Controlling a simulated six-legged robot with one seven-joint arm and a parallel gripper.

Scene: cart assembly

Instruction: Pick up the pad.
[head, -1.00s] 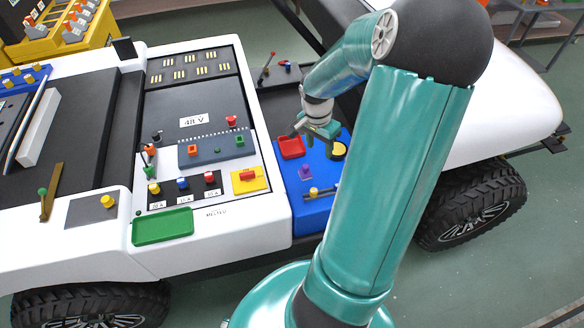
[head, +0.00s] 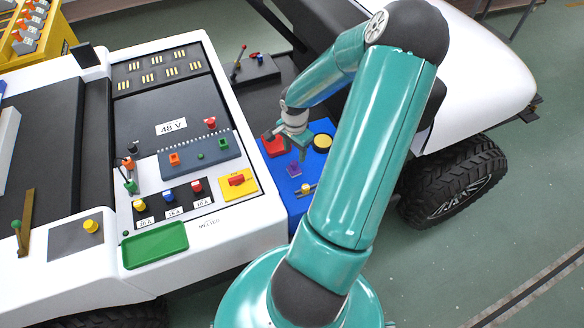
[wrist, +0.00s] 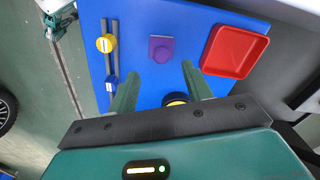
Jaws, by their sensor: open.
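Nothing is marked as the pad, and I cannot tell for sure which thing it is. A purple square piece with a small raised part (head: 294,169) sits on the blue board (head: 298,207); in the wrist view the purple piece (wrist: 161,48) lies just beyond my fingertips, roughly between their lines. A round yellow disc with a dark rim (head: 322,142) is on the same board, and in the wrist view it is mostly hidden by my gripper. My gripper (wrist: 160,71) is open and empty above the board; it also shows in the head view (head: 297,140).
A red tray (wrist: 236,51) is on the board, right of my fingers in the wrist view. A slider with a yellow knob (wrist: 105,43) and a blue block (wrist: 112,83) is on the left. In the head view a green tray (head: 155,246) lies on the white cart.

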